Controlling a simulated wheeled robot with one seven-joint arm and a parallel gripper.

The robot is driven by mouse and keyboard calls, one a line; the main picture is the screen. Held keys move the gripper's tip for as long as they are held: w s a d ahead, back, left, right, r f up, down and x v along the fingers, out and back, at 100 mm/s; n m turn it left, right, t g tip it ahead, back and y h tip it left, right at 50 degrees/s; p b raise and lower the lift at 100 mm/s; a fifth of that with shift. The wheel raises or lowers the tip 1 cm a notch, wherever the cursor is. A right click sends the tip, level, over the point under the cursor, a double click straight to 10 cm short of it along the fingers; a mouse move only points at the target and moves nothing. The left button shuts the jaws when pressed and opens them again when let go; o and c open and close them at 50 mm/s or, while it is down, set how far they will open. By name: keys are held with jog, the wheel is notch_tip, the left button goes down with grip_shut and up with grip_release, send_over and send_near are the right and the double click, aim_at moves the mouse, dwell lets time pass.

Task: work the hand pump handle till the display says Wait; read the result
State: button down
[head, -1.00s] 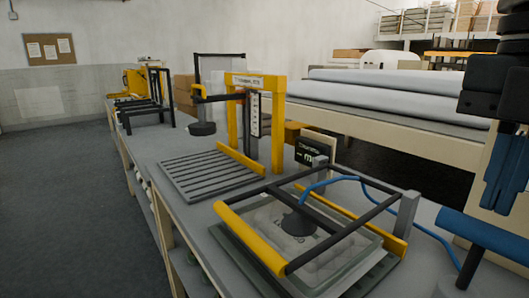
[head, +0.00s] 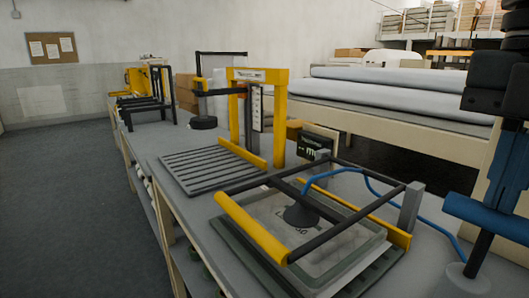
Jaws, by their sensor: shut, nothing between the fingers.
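The blue crossbar handle (head: 482,215) of the hand pump is at the right edge, on a dark rod (head: 482,252). The rod enters a pale cylinder (head: 462,285) at the lower edge, and some rod shows above it. My gripper (head: 497,200) points down with its blue fingers shut, just over or at the handle; I cannot tell if they touch. A small dark display (head: 318,148) stands behind the black frame and shows a bright green mark, too small to read. A blue hose (head: 432,208) runs from the pump side to a black cup (head: 302,216).
The cup sits on a pale sheet under a black and yellow frame (head: 252,230). Beyond it are a slatted plate (head: 210,168) and a yellow gantry (head: 281,118). White rolls (head: 390,98) lie at the back. The floor at left (head: 60,210) is clear.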

aim_at(492, 222)
jog(key=shift+f+b, duration=2.2)
jog(key=shift+b, duration=0.05)
jog(key=shift+r, duration=0.1)
jog(key=shift+r+p, duration=1.7)
jog(key=shift+r, duration=1.3)
jog(key=shift+f, duration=0.1)
jog(key=shift+f+b, duration=3.05)
jog(key=shift+b, duration=0.15)
jog(key=shift+r+p, duration=1.95)
jog(key=shift+r, duration=1.2)
